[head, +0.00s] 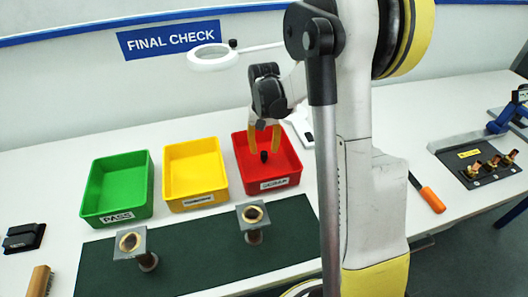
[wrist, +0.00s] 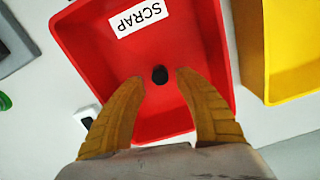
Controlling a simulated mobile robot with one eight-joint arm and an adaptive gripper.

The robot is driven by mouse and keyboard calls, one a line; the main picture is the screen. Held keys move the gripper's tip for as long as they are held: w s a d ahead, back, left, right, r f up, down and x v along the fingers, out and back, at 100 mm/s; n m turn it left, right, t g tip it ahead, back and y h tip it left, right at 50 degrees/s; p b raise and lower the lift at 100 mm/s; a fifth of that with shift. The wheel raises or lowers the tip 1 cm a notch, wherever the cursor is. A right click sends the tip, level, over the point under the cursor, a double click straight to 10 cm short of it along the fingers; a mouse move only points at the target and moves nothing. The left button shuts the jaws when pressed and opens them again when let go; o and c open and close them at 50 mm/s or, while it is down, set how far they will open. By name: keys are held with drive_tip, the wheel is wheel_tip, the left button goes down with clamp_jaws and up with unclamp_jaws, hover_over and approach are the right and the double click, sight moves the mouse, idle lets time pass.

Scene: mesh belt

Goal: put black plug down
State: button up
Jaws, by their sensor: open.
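The black plug (head: 264,156) shows as a small dark piece within the red tray (head: 240,165). In the wrist view the plug (wrist: 159,75) appears between my fingertips against the red floor, with a gap on each side. My gripper (head: 264,149) points down into the red tray with its yellow fingers spread. In the wrist view my gripper (wrist: 160,77) is open and touches nothing that I can see. The red tray (wrist: 90,60) has a white label reading SCRAP. I cannot tell whether the plug rests fully on the tray floor.
A yellow tray (head: 166,178) and a green tray (head: 150,170) labelled PASS stand left of the red one. Two square-topped stands (head: 131,243) (head: 252,215) are on the dark green mat (head: 205,255). An orange-handled tool (head: 432,199) lies right of my arm.

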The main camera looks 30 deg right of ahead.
sight(264, 153)
wheel_tip(264, 153, up, 8)
drive_tip(key=p, duration=0.2)
drive_tip(key=s+a+r+n+t, duration=0.2)
drive_tip(key=s+a+r+t, duration=0.1)
drive_tip(key=s+a+r, duration=0.5)
drive_tip(key=s+a+r+n+t, duration=0.1)
drive_tip(key=s+a+n+t, duration=0.2)
drive_tip(key=s+a, duration=0.4)
drive_tip(key=s+t, duration=0.1)
drive_tip(key=s, duration=0.2)
drive_tip(key=shift+a, duration=0.35)
drive_tip(key=shift+r, duration=0.1)
